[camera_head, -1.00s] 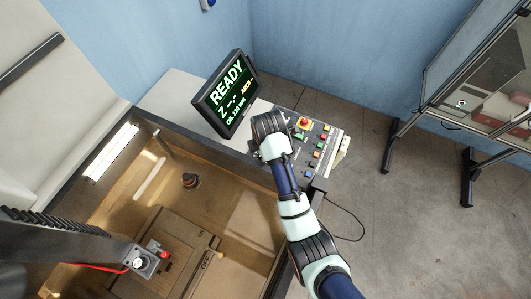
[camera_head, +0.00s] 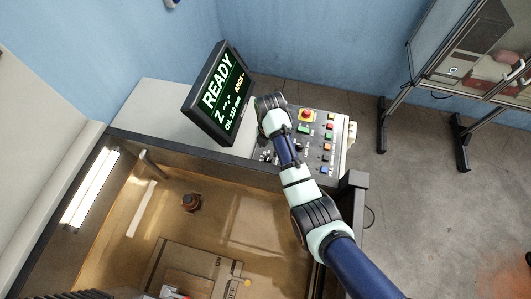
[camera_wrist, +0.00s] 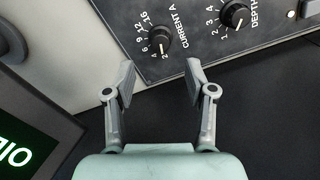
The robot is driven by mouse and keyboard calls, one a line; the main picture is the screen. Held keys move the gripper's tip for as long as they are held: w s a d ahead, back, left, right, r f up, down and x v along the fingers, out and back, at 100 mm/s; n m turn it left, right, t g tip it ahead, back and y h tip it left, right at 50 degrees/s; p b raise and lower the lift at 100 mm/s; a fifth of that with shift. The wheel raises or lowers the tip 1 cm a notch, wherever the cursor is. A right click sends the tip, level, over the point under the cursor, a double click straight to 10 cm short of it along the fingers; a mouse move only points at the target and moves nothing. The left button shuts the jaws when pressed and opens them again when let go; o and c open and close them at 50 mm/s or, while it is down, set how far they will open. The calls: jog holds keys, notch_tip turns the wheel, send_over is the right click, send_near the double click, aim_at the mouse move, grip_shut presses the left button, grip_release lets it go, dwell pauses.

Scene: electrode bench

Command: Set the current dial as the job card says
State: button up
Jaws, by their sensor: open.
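The current dial (camera_wrist: 159,47) is a black knob on the dark panel in the wrist view, with "CURRENT A" and a ring of numbers beside it. Its white mark seems to point down towards the low numbers, near 2. My gripper (camera_wrist: 160,72) is open and empty, its fingertips just short of the dial on either side. In the head view, my arm covers part of the control panel (camera_head: 338,141), and the gripper is hidden behind my wrist. No job card can be made out.
A depth dial (camera_wrist: 235,15) sits right of the current dial. A red emergency button (camera_head: 306,114) and coloured buttons are on the panel. The READY screen (camera_head: 218,95) stands close on the left. The open tank (camera_head: 200,225) lies in front.

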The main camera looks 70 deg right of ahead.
aim_at(269, 157)
notch_tip(269, 157, down, 8)
jog(key=shift+s+r+b, duration=0.1)
jog(key=shift+r+b, duration=0.1)
jog(key=shift+b, duration=0.25)
grip_shut()
jog(key=m+p, duration=0.1)
jog(key=m, duration=0.1)
jog(key=shift+r+m, duration=0.1)
jog(key=shift+m, duration=0.3)
jog(key=shift+m+p, duration=0.45)
jog(key=shift+m, duration=1.05)
